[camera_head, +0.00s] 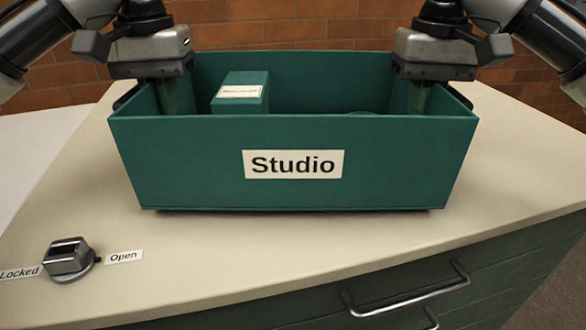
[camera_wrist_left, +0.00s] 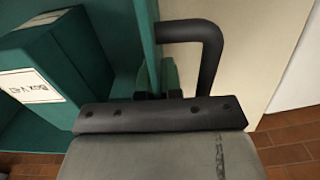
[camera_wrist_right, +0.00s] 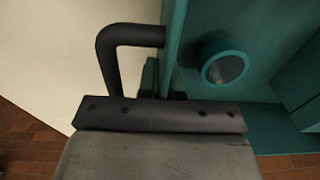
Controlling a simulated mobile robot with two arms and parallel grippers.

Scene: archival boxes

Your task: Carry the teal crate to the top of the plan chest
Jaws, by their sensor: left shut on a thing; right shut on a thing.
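The teal crate (camera_head: 205,165), labelled "Studio", is upright over the pale top (camera_head: 300,245) of the plan chest. A thin dark shadow lies along its lower edge; I cannot tell whether it touches the top. My left gripper (camera_head: 170,95) is shut on the crate's left end wall, and my right gripper (camera_head: 411,97) is shut on its right end wall. In the left wrist view a dark handle (camera_wrist_left: 208,55) stands out from the wall beside the left gripper (camera_wrist_left: 158,94). A similar handle (camera_wrist_right: 108,62) shows beside the right gripper (camera_wrist_right: 163,95). The fingertips are partly hidden.
Inside the crate are a teal labelled box (camera_head: 240,92) and a round teal item (camera_wrist_right: 225,65). A metal latch (camera_head: 68,258) sits between "Locked" and "Open" labels on the chest top. Drawer handles (camera_head: 405,300) stick out in front. A brick wall (camera_head: 290,35) is behind.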

